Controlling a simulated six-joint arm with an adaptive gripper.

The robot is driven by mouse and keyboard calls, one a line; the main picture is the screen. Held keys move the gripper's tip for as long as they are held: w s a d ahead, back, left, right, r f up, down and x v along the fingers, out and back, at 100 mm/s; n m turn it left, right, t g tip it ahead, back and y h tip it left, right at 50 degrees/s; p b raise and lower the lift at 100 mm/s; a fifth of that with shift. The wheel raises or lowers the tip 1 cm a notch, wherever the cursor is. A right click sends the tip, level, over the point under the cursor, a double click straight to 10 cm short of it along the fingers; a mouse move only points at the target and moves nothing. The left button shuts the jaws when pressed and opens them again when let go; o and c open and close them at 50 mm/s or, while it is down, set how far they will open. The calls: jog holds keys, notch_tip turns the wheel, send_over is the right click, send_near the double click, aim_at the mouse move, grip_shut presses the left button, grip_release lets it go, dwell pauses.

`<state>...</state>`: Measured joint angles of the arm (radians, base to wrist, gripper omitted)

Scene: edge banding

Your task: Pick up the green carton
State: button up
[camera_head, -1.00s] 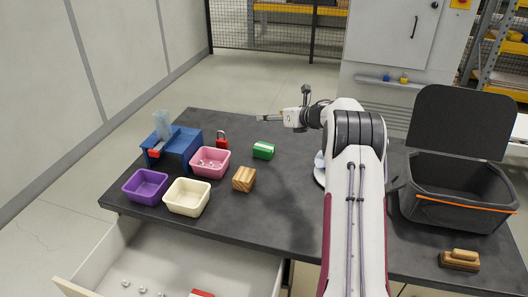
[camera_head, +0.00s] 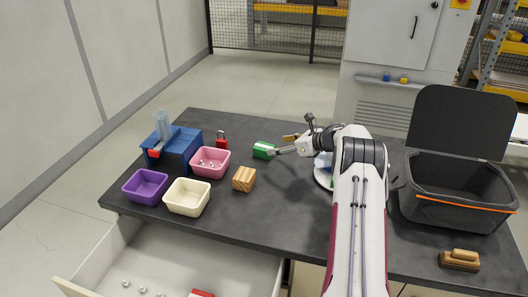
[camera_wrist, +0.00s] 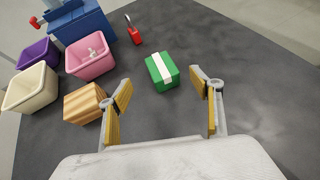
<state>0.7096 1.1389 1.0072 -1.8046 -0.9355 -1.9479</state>
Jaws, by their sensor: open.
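The green carton (camera_head: 262,150), with a white band across its top, stands on the dark table. In the wrist view the carton (camera_wrist: 161,71) is ahead of my gripper (camera_wrist: 163,88), roughly centred between the two fingers. The fingers have tan pads and are spread apart with nothing between them. In the head view my gripper (camera_head: 284,146) is just right of the carton, low and pointing left at it. I cannot tell whether a fingertip touches it.
A wooden block (camera_head: 244,179), pink bin (camera_head: 211,172), cream bin (camera_head: 187,209), purple bin (camera_head: 146,199), red padlock (camera_head: 222,143) and blue holder (camera_head: 184,149) stand to the left. A dark open case (camera_head: 455,212) and brush (camera_head: 460,260) are at the right. The table's front middle is clear.

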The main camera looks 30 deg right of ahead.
aim_at(265, 146)
jog(key=shift+x, duration=1.2)
jog(key=shift+f, duration=0.1)
jog(key=shift+x, duration=2.55)
jog(key=shift+d, duration=0.1)
jog(key=c, duration=1.4)
